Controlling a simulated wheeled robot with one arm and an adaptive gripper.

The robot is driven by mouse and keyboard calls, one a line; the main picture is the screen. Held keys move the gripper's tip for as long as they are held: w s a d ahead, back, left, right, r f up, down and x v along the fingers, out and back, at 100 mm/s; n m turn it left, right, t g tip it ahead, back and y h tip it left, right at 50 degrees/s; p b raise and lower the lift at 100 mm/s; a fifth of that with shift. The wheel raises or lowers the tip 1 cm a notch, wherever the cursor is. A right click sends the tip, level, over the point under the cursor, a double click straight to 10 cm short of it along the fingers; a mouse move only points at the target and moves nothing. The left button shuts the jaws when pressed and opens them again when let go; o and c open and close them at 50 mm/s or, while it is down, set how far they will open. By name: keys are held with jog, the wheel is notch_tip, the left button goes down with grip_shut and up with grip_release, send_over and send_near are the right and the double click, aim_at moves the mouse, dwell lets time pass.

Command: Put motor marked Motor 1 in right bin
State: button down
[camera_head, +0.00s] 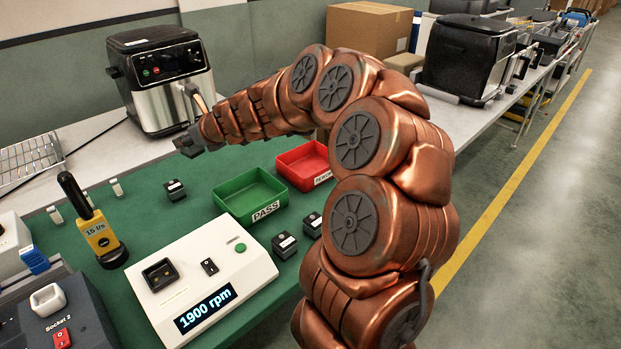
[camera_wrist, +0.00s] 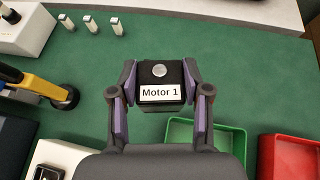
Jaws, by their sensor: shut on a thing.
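My gripper (camera_wrist: 158,85) is shut on the motor marked Motor 1 (camera_wrist: 158,76), a black block with a round silver top piece and a white label. In the head view my gripper (camera_head: 187,145) is above the green mat, left of the bins; the held motor is hard to make out there. The green bin (camera_head: 265,215) is labelled PASS and looks empty. The red bin (camera_head: 318,179) is right of it and looks empty; its label is too small to read surely. Both bins also show in the wrist view, the green (camera_wrist: 236,140) and the red (camera_wrist: 268,155).
Other dark motors stand on the mat: one (camera_head: 175,190) left of the green bin, and two (camera_head: 285,245) (camera_head: 312,225) in front of it. A white tester (camera_head: 215,255) reads 1900 rpm. A yellow tool (camera_head: 100,235) stands left; a fryer (camera_head: 160,75) stands behind.

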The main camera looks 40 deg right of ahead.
jog(key=s+d+f+m+h+b, duration=0.1)
jog(key=d+f+b, duration=0.15)
jog(key=d, duration=0.65)
jog(key=s+d+f+m+h+b, duration=0.1)
jog(key=d+b, duration=0.2)
jog(key=d, duration=0.6)
jog(key=h+b, duration=0.1)
jog(key=b, duration=0.4)
send_over(310, 172)
notch_tip(310, 172, down, 5)
jog(key=shift+m, duration=0.4)
jog(key=shift+w+f+b, duration=0.15)
jog(key=shift+f+b, duration=0.75)
jog(key=shift+f, duration=3.9)
jog(key=c, duration=0.5)
grip_release()
jog(key=shift+f, duration=0.15)
jog(key=shift+c, duration=0.2)
jog(key=shift+s+r, duration=0.2)
jog(key=shift+r, duration=0.05)
jog(key=p+v, duration=0.1)
jog(key=v, duration=1)
jog(key=shift+s, duration=0.35)
